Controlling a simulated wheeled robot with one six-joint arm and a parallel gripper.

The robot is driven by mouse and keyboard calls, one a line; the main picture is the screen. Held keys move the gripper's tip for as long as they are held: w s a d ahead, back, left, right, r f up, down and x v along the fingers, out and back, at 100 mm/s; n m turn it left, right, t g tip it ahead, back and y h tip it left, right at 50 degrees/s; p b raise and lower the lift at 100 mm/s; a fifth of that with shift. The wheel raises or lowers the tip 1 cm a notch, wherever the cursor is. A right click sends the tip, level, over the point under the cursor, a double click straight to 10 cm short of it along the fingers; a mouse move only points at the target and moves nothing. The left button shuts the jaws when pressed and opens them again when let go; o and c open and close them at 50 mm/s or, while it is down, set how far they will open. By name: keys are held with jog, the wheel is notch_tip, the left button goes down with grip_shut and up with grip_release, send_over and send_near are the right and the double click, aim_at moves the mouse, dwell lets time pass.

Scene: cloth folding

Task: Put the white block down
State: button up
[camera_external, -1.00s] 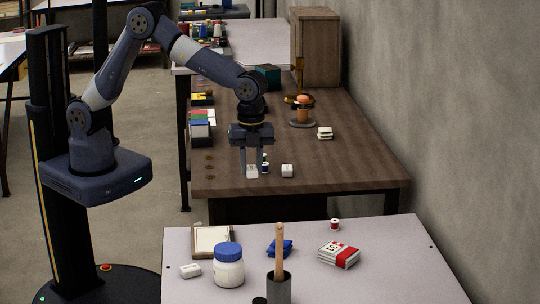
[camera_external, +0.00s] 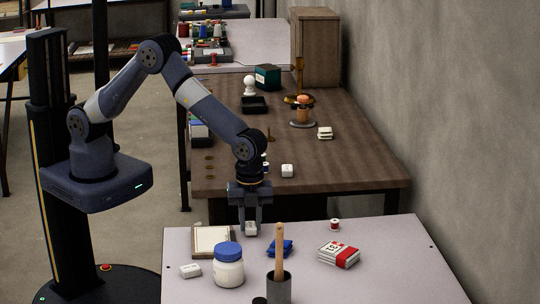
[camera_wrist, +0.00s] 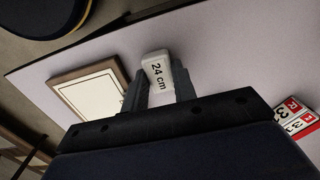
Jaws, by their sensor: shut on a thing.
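My gripper (camera_external: 251,226) is shut on the white block (camera_external: 251,229) over the back edge of the light near table, just right of the framed board. In the wrist view the white block (camera_wrist: 158,72) sits between my gripper's fingers (camera_wrist: 160,88) and bears the print "24 cm". I cannot tell whether the block touches the tabletop.
On the near table (camera_external: 390,270) are a framed white board (camera_external: 211,241), a blue-lidded jar (camera_external: 229,268), a blue cloth (camera_external: 285,248), red-white packets (camera_external: 338,255), a spool (camera_external: 334,225), another white block (camera_external: 190,270) and a dark cup with a wooden handle (camera_external: 279,288). The right side is clear.

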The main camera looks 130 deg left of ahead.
aim_at(251, 224)
jog(key=shift+f, duration=0.3)
jog(key=o, duration=0.9)
jog(key=shift+o, duration=0.2)
notch_tip(251, 224, up, 12)
jog(key=shift+r, duration=0.15)
jog(key=shift+f, duration=4.4)
